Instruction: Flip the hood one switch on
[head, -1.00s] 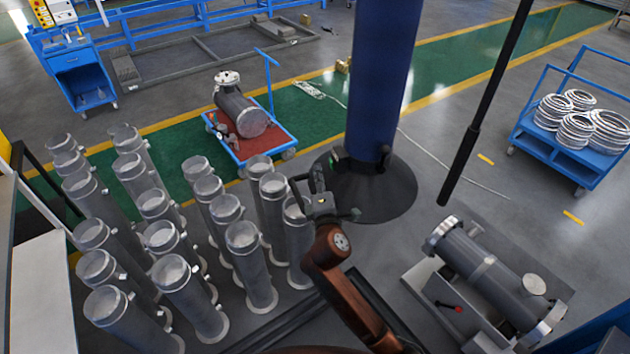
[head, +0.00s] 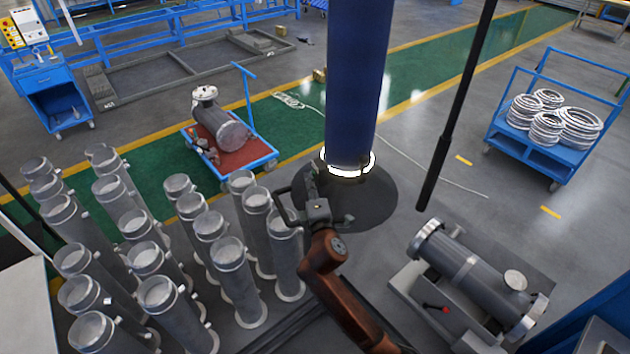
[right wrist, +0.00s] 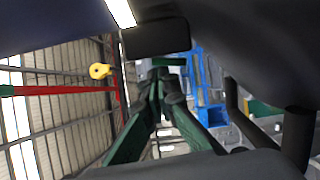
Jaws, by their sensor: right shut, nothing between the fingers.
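The hood is a dark flared cone (head: 372,205) at the foot of a thick blue duct (head: 358,80) in the middle of the head view. A bright white ring (head: 352,172) glows where the duct meets the cone. My right gripper (head: 311,170) is at the left edge of the hood, close to the ring. In the right wrist view its two dark green fingers (right wrist: 160,75) come together with nothing between them. A dark block (right wrist: 157,38) sits just beyond the fingertips; I cannot tell if it is the switch. The switch is not clearly visible in the head view. My left gripper is out of view.
Several grey flanged cylinders (head: 235,270) stand at the left. A blue cart (head: 240,152) carries another shell. A flanged shell (head: 470,268) lies on a stand at the right, near a hanging black pole (head: 455,120). A blue trolley (head: 550,150) holds rings.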

